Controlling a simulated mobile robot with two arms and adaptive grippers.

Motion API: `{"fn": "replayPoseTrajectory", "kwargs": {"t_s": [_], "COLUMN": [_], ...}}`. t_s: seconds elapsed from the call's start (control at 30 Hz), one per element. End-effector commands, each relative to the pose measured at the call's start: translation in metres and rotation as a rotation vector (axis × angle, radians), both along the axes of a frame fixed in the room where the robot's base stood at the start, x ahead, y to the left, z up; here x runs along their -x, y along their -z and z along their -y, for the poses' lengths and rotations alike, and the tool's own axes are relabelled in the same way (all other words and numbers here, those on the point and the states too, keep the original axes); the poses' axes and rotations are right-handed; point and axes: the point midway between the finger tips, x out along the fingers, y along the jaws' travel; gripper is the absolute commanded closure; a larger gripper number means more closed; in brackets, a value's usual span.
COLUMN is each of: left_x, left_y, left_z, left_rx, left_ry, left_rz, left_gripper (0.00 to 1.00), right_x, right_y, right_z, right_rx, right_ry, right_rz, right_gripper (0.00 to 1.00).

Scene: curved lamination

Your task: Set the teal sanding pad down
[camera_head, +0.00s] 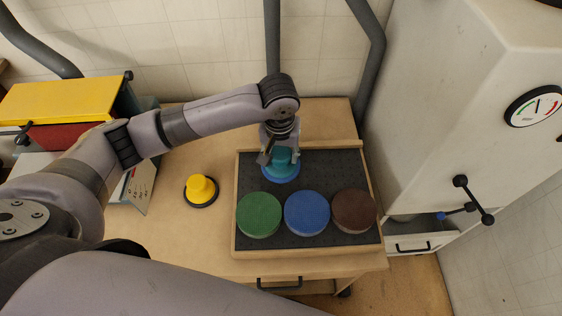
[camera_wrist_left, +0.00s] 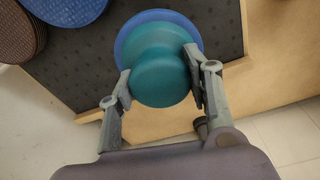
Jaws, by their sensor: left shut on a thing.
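The teal sanding pad (camera_head: 281,158) is a round knob-like piece with a blue disc (camera_head: 281,176) at its bottom. My left gripper (camera_head: 279,152) points down over the back of the dark tray and is shut on the pad. In the left wrist view the teal knob (camera_wrist_left: 160,80) sits between the two fingers, with the blue disc (camera_wrist_left: 133,24) beyond it. I cannot tell whether the disc touches the tray surface. My right gripper is not in view.
The wood-rimmed tray (camera_head: 237,200) holds a green disc (camera_head: 259,214), a blue disc (camera_head: 307,213) and a brown disc (camera_head: 353,211) in its front row. A yellow knob piece (camera_head: 201,189) stands on the wooden table (camera_head: 170,235) left of the tray. A large pale machine (camera_head: 440,110) stands at right.

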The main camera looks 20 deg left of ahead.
Motion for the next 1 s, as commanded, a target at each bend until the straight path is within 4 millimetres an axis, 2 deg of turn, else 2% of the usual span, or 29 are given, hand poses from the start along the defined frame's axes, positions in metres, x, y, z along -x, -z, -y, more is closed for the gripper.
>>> {"fn": "replayPoseTrajectory", "kwargs": {"t_s": [0.3,0.7,0.73,1.0], "left_x": [0.001,0.0,0.0,0.0], "left_y": [0.04,0.045,0.046,0.046], "left_z": [0.0,0.001,0.0,0.0], "left_rx": [-0.001,0.001,0.0,0.0], "left_ry": [0.001,0.001,0.001,0.001], "left_rz": [-0.001,0.0,0.0,0.0], "left_gripper": [0.77,0.77,0.54,0.36], "right_x": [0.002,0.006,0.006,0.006], "right_y": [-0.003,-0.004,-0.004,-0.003], "right_z": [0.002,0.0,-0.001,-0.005], "right_rx": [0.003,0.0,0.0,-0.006], "right_ry": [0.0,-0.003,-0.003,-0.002], "right_rz": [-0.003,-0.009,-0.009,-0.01], "right_gripper": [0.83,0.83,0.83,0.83]}}
